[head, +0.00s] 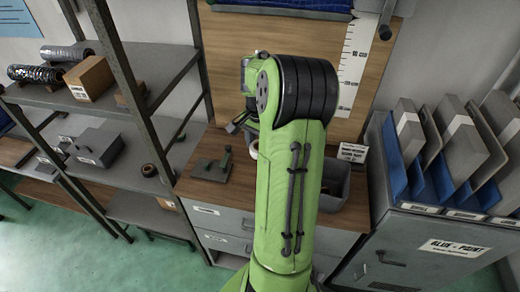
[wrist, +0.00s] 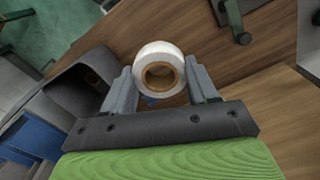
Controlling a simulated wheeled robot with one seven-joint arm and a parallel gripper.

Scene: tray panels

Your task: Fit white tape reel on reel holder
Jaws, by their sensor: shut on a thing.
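The white tape reel (wrist: 158,49), with a brown core, sits between the two grey fingers of my gripper (wrist: 163,82) in the wrist view. The gripper is shut on it. In the head view a small part of the white reel (head: 253,150) shows at the left edge of my green arm, which hides most of the gripper. What looks like the reel holder (head: 208,172), a grey base with green uprights, stands on the wooden worktop left of the arm. Part of it shows at the top right of the wrist view (wrist: 236,22), apart from the reel.
A grey bin (head: 335,187) stands on the worktop right of my arm; it also shows at left in the wrist view (wrist: 68,92). Metal shelves (head: 150,55) with boxes and rolls stand left. A grey cabinet (head: 425,250) with blue file holders stands right.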

